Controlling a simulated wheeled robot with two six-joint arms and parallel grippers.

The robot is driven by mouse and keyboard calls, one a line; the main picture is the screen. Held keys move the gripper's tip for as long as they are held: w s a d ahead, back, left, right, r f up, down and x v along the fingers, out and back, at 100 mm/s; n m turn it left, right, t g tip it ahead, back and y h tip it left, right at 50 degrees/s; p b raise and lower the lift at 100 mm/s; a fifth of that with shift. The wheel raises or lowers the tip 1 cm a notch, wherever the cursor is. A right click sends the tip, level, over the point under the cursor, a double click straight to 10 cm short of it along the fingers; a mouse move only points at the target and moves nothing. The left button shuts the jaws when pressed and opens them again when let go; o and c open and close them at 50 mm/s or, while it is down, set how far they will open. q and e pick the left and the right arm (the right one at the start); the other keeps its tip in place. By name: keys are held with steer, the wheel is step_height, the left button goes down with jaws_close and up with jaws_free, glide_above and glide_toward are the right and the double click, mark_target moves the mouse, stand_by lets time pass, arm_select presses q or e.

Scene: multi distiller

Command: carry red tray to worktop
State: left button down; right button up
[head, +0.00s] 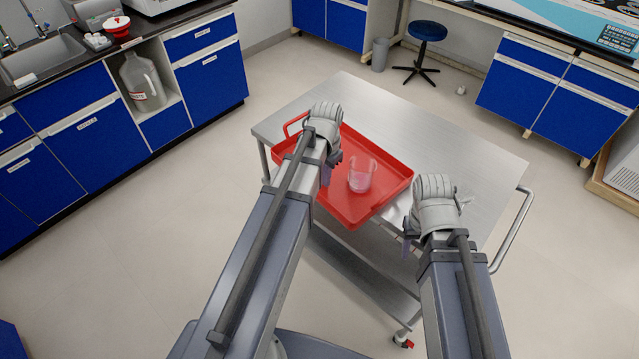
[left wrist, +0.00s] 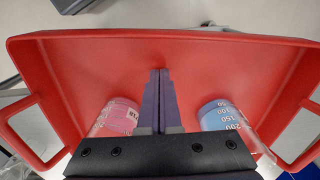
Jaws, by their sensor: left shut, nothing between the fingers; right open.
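The red tray (head: 372,205) lies on a steel cart (head: 470,165), its left handle showing beside my left arm. A clear, pinkish beaker (head: 362,175) stands in it. In the left wrist view the tray (left wrist: 230,70) fills most of the picture, with a pink-marked beaker (left wrist: 117,117) and a blue-marked beaker (left wrist: 218,116) either side of the fingers. My left gripper (head: 326,176) is shut and empty over the tray; its fingers also show in the left wrist view (left wrist: 160,72). My right gripper (head: 408,247) is open near the tray's right corner, apart from it. My left arm hides part of the tray.
Another counter is at the back right. A blue stool (head: 427,31) stands at the back. The floor between cart and cabinets is clear.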

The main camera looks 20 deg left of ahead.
arm_select(q)
step_height(320, 180, up, 10)
steer(key=p, duration=0.9)
steer(key=shift+p, duration=0.35)
arm_select(e)
step_height(320, 180, up, 10)
arm_select(q)
steer(key=c, duration=1.4)
jaws_free()
steer(key=shift+s+d, duration=0.2)
steer(key=shift+d, duration=0.1)
arm_select(e)
steer(key=shift+o, duration=0.3)
arm_select(q)
steer(key=o, duration=0.4)
steer(key=shift+y, duration=0.3)
steer(key=s+d, duration=0.3)
steer(key=d, duration=0.2)
steer(key=s+d, duration=0.2)
steer(key=d, duration=0.1)
steer(key=shift+s+d, duration=0.2)
steer(key=shift+s, duration=0.1)
steer(key=shift+o, duration=1.1)
steer(key=s+d, duration=0.7)
steer(key=shift+s+y, duration=0.2)
steer(key=shift+y, duration=0.1)
steer(key=shift+d, duration=0.15)
arm_select(e)
steer(key=shift+a, duration=0.1)
